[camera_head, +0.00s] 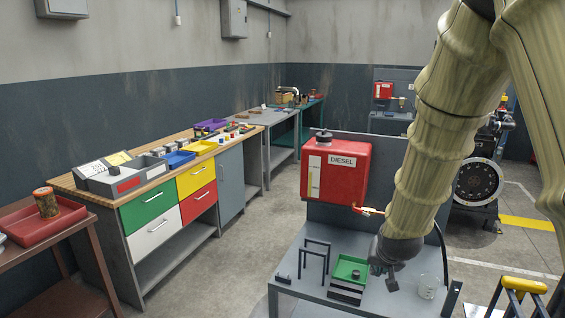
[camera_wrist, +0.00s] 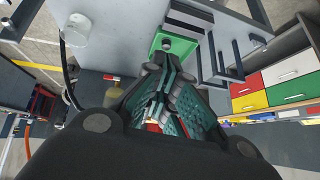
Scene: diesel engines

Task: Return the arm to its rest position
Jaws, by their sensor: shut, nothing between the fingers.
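My gripper (camera_head: 384,274) hangs at the end of my arm over the grey bench (camera_head: 300,289), beside the green tray. In the wrist view my gripper (camera_wrist: 165,72) shows its green-padded fingers close together, shut and empty. The small green tray (camera_head: 343,266) lies just left of the gripper in the head view; it also shows beyond the fingertips in the wrist view (camera_wrist: 183,47), with a small dark round piece (camera_wrist: 173,41) in it. My arm reaches down from the upper right of the head view and hides part of the bench.
Dark upright frames (camera_head: 315,256) stand left of the tray. A clear beaker (camera_head: 428,286) stands right of the gripper. A drawer workbench (camera_head: 170,190) lines the left wall; open floor lies between.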

